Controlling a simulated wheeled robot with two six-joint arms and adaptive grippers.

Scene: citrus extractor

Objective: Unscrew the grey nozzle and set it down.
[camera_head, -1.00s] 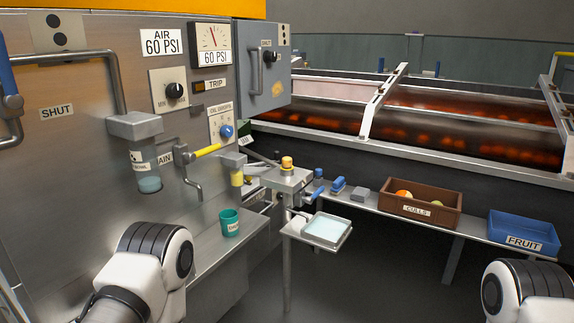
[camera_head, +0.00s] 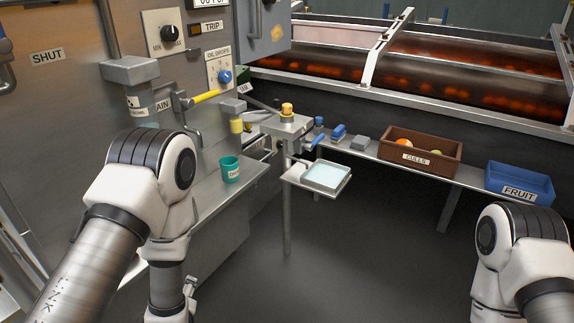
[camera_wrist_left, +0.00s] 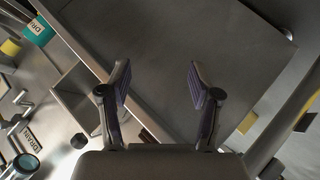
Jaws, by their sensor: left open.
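I cannot pick out the grey nozzle with certainty in either view. A small metal stand (camera_head: 287,127) with a yellow-topped fitting (camera_head: 287,109) and a blue handle (camera_head: 318,141) is at the centre of the head view; its fine parts are too small to tell. My left gripper (camera_wrist_left: 157,80) is open and empty in the left wrist view, its fingers apart over a flat grey surface (camera_wrist_left: 175,45). In the head view, my left arm hangs in front of the machine at lower left and largely hides that gripper. My right arm is at lower right, its gripper out of view.
A teal cup (camera_head: 230,170) stands on a metal ledge (camera_head: 215,205) by the machine. A shallow tray (camera_head: 328,176) sits beside the stand. A brown culls crate (camera_head: 445,172) and a blue fruit bin (camera_head: 520,181) are on the bench at right. The floor in front is clear.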

